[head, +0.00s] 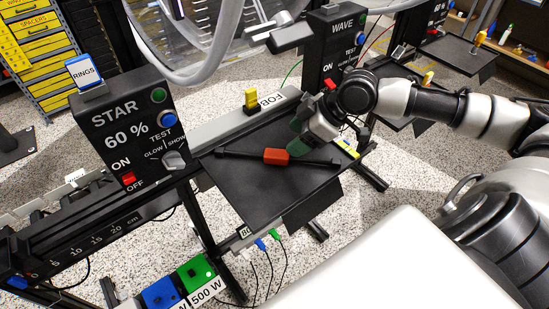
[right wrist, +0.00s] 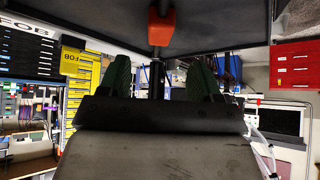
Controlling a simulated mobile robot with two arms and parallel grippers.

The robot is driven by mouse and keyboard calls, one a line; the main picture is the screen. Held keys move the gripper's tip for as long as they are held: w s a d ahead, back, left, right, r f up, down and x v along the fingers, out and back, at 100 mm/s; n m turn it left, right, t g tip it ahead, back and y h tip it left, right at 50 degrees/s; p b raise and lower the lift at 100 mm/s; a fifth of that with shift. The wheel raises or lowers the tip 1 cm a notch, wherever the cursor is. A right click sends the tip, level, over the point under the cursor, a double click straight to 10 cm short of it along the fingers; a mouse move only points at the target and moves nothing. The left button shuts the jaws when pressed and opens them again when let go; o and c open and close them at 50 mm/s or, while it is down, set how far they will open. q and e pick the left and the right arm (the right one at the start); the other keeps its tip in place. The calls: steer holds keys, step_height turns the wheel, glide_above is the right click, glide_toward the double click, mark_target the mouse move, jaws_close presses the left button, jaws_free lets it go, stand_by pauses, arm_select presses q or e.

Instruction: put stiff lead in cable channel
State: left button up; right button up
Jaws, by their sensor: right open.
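The stiff lead is a thin black rod with an orange-red block (head: 276,156) at its middle, lying across the black tray (head: 255,195). My right gripper (head: 300,146) is over the tray beside the lead's right half, with green fingers. In the right wrist view the open green fingers (right wrist: 161,78) stand on either side of a black rod, with the orange-red block (right wrist: 161,26) beyond them. I cannot tell whether they touch the lead. I cannot tell for sure which part is the cable channel; a black rail (head: 85,240) with a centimetre scale runs at the lower left.
The STAR control box (head: 135,130) stands left of the tray, and the WAVE box (head: 335,50) behind it. A yellow piece (head: 251,99) stands by the FOB label behind the tray. Green (head: 195,272) and blue (head: 161,293) boxes sit below. The tray's front left is clear.

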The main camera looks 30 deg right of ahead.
mark_target(277, 153)
steer(key=x, duration=0.7)
steer(key=shift+d+f+b, duration=0.15)
steer(key=shift+f+b, duration=0.15)
steer(key=shift+c, duration=0.2)
steer(key=c, duration=1.1)
steer(key=shift+r, duration=0.15)
